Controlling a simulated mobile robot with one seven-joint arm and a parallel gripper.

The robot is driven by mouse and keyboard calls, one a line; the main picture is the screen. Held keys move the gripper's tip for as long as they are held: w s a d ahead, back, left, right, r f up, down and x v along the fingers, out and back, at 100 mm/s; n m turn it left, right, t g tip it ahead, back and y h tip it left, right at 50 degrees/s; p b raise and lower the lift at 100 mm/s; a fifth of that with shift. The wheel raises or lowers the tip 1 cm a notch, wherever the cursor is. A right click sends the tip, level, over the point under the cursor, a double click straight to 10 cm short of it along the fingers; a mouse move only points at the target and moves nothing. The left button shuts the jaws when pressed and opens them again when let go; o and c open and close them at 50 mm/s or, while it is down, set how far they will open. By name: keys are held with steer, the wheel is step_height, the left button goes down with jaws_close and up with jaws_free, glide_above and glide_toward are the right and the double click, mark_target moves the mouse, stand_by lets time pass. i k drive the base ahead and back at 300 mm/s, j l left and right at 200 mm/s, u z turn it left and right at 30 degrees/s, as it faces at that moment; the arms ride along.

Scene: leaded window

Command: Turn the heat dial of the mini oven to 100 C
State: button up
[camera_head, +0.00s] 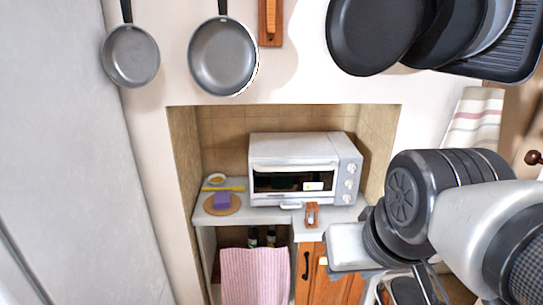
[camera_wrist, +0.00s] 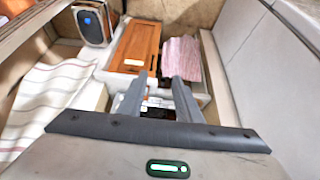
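The mini oven (camera_head: 293,147) is a white box with a dark glass door and stands on the counter in the tiled alcove in the head view. Its right front panel carries three round dials: a top dial (camera_head: 352,168), a middle dial (camera_head: 349,184) and a bottom dial (camera_head: 346,198). Their markings are too small to read, so I cannot tell which is the heat dial or its setting. My gripper (camera_wrist: 157,77) is open, with nothing seen held between its two grey fingers. In the head view my arm is at the lower right, apart from the oven.
A round board (camera_head: 211,210) with a purple item (camera_head: 221,200) sits left of the oven. A small wooden item (camera_head: 312,214) lies at the counter's front edge. A pink towel (camera_head: 255,275) hangs below, beside a wooden cabinet door (camera_head: 310,275). Pans (camera_head: 222,57) hang above.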

mark_target(351, 167)
steer(key=i+l+z, duration=0.25)
steer(key=l+z, duration=0.2)
steer(key=i+l+z, duration=0.3)
steer(key=z, duration=0.15)
steer(key=i+l, duration=0.05)
steer(key=l, duration=0.05)
